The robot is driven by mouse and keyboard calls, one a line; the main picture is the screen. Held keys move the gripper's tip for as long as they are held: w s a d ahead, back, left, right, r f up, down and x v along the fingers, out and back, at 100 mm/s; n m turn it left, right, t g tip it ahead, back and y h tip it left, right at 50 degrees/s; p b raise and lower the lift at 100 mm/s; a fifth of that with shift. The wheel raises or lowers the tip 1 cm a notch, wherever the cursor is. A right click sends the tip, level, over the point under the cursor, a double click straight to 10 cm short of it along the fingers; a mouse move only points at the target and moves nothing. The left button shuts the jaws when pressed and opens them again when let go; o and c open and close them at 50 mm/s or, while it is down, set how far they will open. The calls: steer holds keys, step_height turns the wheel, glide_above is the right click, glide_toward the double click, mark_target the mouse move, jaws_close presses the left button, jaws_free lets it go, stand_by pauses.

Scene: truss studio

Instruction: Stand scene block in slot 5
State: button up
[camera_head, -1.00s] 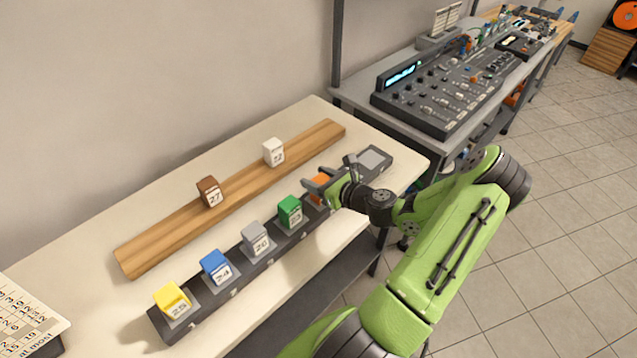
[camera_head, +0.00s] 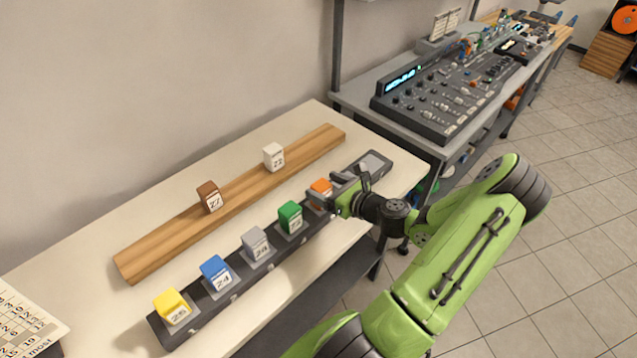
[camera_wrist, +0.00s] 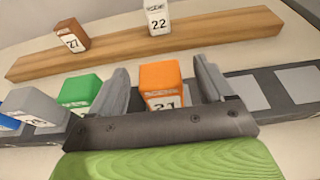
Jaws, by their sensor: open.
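The orange block (camera_head: 320,188), numbered 21, stands upright in the dark slotted rack (camera_head: 190,335), right of the green block (camera_head: 290,217). My gripper (camera_head: 343,186) is open beside the orange block. In the wrist view its fingers lie on either side of the orange block (camera_wrist: 160,80), with a gap visible on both sides. The block's lower part is hidden behind the gripper body. Yellow (camera_head: 172,304), blue (camera_head: 216,272) and grey (camera_head: 257,243) blocks stand in the rack further left. The rack's far right slot (camera_head: 376,162) is empty.
A wooden strip (camera_head: 150,253) behind the rack carries a brown block (camera_head: 210,195) numbered 27 and a white block (camera_head: 273,155) numbered 22, well apart. A printed sheet (camera_head: 25,325) is at bottom left. A mixing desk (camera_head: 450,95) is on the grey table behind.

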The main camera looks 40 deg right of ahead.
steer(key=v, duration=0.9)
steer(key=w+a+r+n+g+y, duration=0.15)
steer(key=a+n+g, duration=0.25)
steer(key=a+n, duration=0.45)
steer(key=w+a+r+n+g+y, duration=0.1)
steer(key=w+a+n+g+y, duration=0.1)
steer(key=a+n+g, duration=0.45)
steer(key=s+a+r+n+h, duration=0.2)
steer(key=s+a+r+n, duration=0.4)
steer(key=n, duration=0.4)
steer(key=s+a+r+n+t+h, duration=0.1)
steer(key=s+a+r+n+h, duration=0.1)
steer(key=s+a+r+n, duration=0.3)
step_height(320, 180, up, 3)
steer(key=s+n, duration=0.1)
steer(key=n, duration=0.4)
steer(key=shift+a+n+p, duration=0.3)
steer(key=shift+a, duration=0.1)
steer(key=shift+r+t, duration=0.15)
steer(key=shift+t, duration=0.1)
